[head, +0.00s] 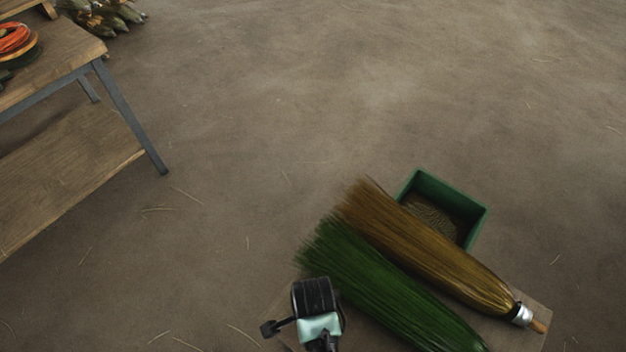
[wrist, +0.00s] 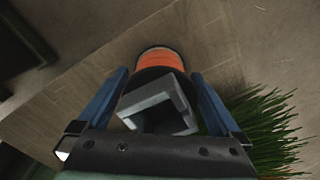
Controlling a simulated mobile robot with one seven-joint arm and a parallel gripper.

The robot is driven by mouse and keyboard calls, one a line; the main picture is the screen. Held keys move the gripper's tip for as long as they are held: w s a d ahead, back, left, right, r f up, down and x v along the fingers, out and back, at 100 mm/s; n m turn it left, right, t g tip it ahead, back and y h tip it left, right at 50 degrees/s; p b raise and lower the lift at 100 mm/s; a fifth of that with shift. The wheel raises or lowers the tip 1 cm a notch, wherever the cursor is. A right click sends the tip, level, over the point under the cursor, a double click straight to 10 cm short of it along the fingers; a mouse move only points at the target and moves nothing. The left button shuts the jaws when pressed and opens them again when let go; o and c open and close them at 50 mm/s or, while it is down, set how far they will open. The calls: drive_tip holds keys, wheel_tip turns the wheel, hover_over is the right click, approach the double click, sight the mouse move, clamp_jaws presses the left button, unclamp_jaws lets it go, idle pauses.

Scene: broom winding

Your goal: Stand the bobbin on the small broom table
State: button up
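In the wrist view the bobbin (wrist: 160,60), with an orange winding and a dark near end, lies between the two blue fingers of my gripper (wrist: 160,74). The fingers are beside its dark end; I cannot tell whether they touch it. The small broom table (wrist: 100,60) shows as a pale wooden top beyond and below it. I cannot tell whether the bobbin touches that top. In the head view the black and mint end of my arm is over the left part of the small broom table (head: 535,310). The bobbin is hidden there.
A green broom head (head: 370,280) and a brown broom (head: 420,240) lie across the small table, right of my arm. A green bin (head: 480,222) stands behind them. A wooden workbench (head: 55,60) with an orange coil (head: 15,38) stands far left. The floor between is open.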

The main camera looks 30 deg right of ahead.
wheel_tip(320, 180, up, 12)
drive_tip(key=p, duration=0.2)
drive_tip(key=shift+r+p, duration=0.2)
drive_tip(key=shift+p, duration=0.1)
drive_tip(key=w+d+r+n+t+h, duration=0.2)
drive_tip(key=w+r+n+t, duration=0.3)
drive_tip(key=w+r, duration=0.65)
drive_tip(key=w+a+r+n+t, duration=0.25)
drive_tip(key=w+r+t, duration=0.3)
drive_tip(key=r, duration=0.55)
drive_tip(key=w+a+r+n+t, duration=0.1)
drive_tip(key=w+r+n+t, duration=0.4)
drive_tip(key=r, duration=0.6)
drive_tip(key=a+r+n+t, duration=0.1)
drive_tip(key=a+r+t, duration=0.1)
drive_tip(key=r, duration=0.6)
drive_tip(key=a+r+n+t, duration=0.2)
drive_tip(key=r+t, duration=0.1)
drive_tip(key=r, duration=0.6)
drive_tip(key=s+a+r+n+t+y, duration=0.1)
drive_tip(key=s+a+r+n+t, duration=0.1)
drive_tip(key=s+r, duration=0.3)
drive_tip(key=s+a+r+n+t+y, duration=0.1)
drive_tip(key=s+r+t, duration=0.4)
drive_tip(key=r, duration=0.7)
drive_tip(key=shift+s+a+r+n, duration=0.25)
drive_tip(key=shift+s+a+n, duration=0.3)
drive_tip(key=shift+n, duration=0.6)
